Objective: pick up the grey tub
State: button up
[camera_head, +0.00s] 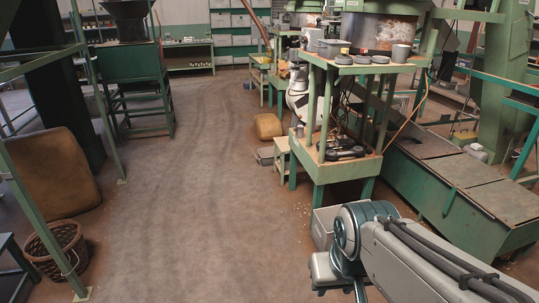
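Several grey containers show, and I cannot tell for certain which one is the grey tub. A small round grey tub (401,53) stands upright at the right end of the green stand's top. A grey rectangular container (330,47) stands at the left of the same top. A larger open grey box (322,228) sits on the floor by the stand's front leg, partly hidden by my arm. My arm (415,255) reaches in from the lower right, folded low, well in front of the stand top. My gripper's fingers cannot be made out.
The green stand (322,170) has dark round items on its lower shelf and several flat grey dishes (362,59) on top. A long green trough (455,185) blocks the right. Open floor (200,200) lies left. A wicker basket (57,245) stands far left.

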aim_at(266, 155)
jog(key=u, duration=0.4)
jog(key=i, duration=2)
jog(key=u, duration=0.4)
jog(key=i, duration=4.7)
jog(key=z, duration=0.95)
jog(key=i, duration=1.15)
jog(key=z, duration=1.95)
jog(key=i, duration=1.1)
jog(key=z, duration=0.55)
